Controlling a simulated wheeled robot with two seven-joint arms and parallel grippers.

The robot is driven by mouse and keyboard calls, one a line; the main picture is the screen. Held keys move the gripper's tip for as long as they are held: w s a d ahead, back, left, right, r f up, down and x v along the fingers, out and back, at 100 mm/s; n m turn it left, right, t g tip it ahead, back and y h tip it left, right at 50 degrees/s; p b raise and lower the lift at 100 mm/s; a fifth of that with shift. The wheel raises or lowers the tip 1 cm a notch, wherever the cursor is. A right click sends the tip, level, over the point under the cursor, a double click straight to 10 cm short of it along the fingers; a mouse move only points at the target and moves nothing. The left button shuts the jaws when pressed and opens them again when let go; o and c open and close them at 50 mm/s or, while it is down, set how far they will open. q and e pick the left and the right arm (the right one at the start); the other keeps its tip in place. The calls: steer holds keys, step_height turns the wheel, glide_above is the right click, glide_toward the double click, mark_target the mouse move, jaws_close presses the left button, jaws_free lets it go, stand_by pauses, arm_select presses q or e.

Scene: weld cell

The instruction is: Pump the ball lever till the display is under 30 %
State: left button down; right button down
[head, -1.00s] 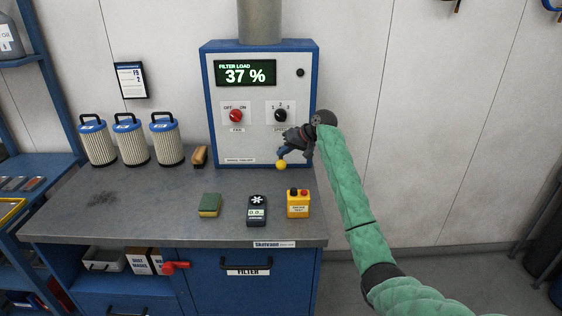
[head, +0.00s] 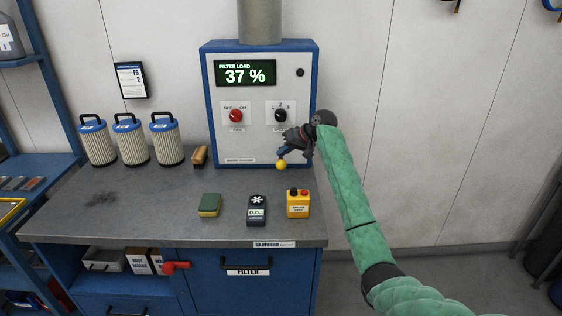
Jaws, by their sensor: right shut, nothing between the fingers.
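The display (head: 246,73) on the blue-framed white control box reads FILTER LOAD 37 %. The yellow ball of the lever (head: 281,164) shows low on the box's front, near its bottom edge. My right gripper (head: 283,154) is shut and empty, with its fingertips just above the ball, touching it or very close; I cannot tell which. The rest of the lever is hidden behind the gripper or too small to make out. My left gripper is not in view.
The control box (head: 211,140) has a red knob (head: 236,115) and a black knob (head: 281,115). Several filters (head: 129,141) stand at the bench's back left. A sponge (head: 210,205), a dark meter (head: 257,210) and a yellow button box (head: 298,204) lie in front.

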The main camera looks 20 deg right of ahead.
mark_target(285, 163)
steer(key=shift+f, duration=0.35)
stand_by(0.3)
steer(key=shift+f, duration=2.35)
stand_by(2.8)
steer(key=shift+r, duration=0.1)
stand_by(0.4)
steer(key=shift+r+p, duration=1.9)
steer(key=shift+r, duration=0.75)
